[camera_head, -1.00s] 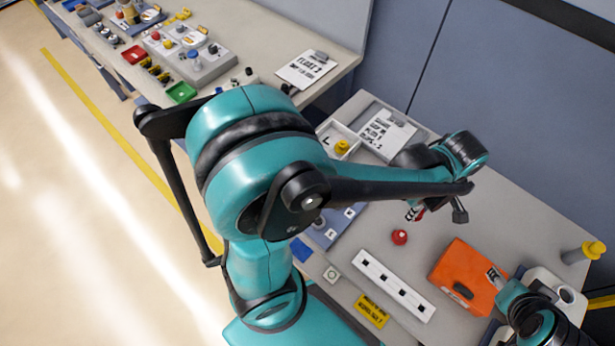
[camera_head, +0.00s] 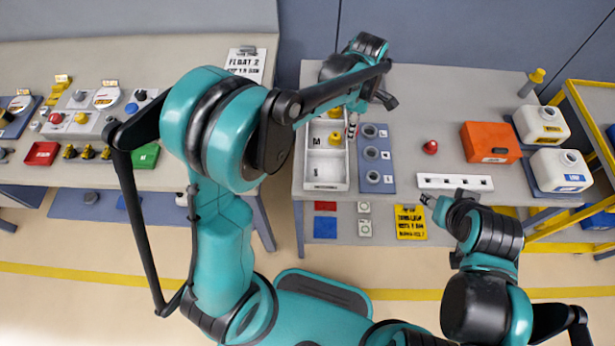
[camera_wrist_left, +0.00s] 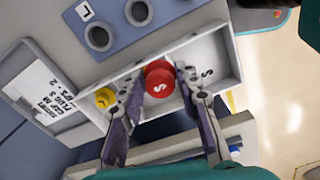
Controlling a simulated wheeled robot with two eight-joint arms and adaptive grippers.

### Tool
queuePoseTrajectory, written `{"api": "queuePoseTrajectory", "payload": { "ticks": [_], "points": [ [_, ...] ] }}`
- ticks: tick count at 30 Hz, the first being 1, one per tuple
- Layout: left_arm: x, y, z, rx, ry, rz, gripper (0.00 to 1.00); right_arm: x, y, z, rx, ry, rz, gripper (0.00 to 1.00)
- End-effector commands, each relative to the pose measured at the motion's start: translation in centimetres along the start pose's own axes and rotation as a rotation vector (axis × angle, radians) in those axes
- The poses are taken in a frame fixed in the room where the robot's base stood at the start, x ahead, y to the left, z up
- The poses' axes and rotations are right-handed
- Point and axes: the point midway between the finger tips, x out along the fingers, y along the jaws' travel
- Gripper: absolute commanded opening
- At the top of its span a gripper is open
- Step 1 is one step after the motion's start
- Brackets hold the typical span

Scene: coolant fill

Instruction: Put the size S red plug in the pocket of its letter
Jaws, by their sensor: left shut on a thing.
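My left gripper (camera_head: 352,129) is over the right side of the white tray (camera_head: 312,186) in the head view. In the left wrist view its two fingers (camera_wrist_left: 158,92) are closed on the sides of a red plug (camera_wrist_left: 159,84) marked S. The plug is seen from above, over the tray; its height above the floor is hard to judge. The pocket with the letter S (camera_wrist_left: 207,73) lies just right of the plug and looks empty. A yellow plug (camera_wrist_left: 105,97) sits left of the fingers. My right gripper (camera_head: 428,200) is near the table's front edge, its jaws too small to read.
Another red plug (camera_head: 430,147) stands on the table, left of an orange box (camera_head: 490,142). A white strip (camera_head: 455,182) lies in front.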

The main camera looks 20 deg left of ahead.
Motion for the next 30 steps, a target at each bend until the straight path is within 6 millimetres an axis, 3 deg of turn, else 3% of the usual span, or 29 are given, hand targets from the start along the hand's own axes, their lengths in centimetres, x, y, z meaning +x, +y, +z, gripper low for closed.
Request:
{"api": "queuePoseTrajectory", "payload": {
  "ticks": [15, 22, 30],
  "points": [
    [6.4, -7.8, -6.7, -0.003, 0.0, 0.0, 0.19, 2.6, 0.0, 1.9, 0.0, 0.0, 0.0, 0.46],
    [7.4, -8.7, -7.4, -0.002, 0.0, 0.0, 0.19, 3.0, 0.0, 2.1, 0.0, 0.0, 0.0, 0.46],
    [11.0, -8.7, -7.4, -0.002, 0.0, 0.0, 0.19, 4.4, 0.0, 3.1, 0.0, 0.0, 0.0, 0.46]
  ]
}}
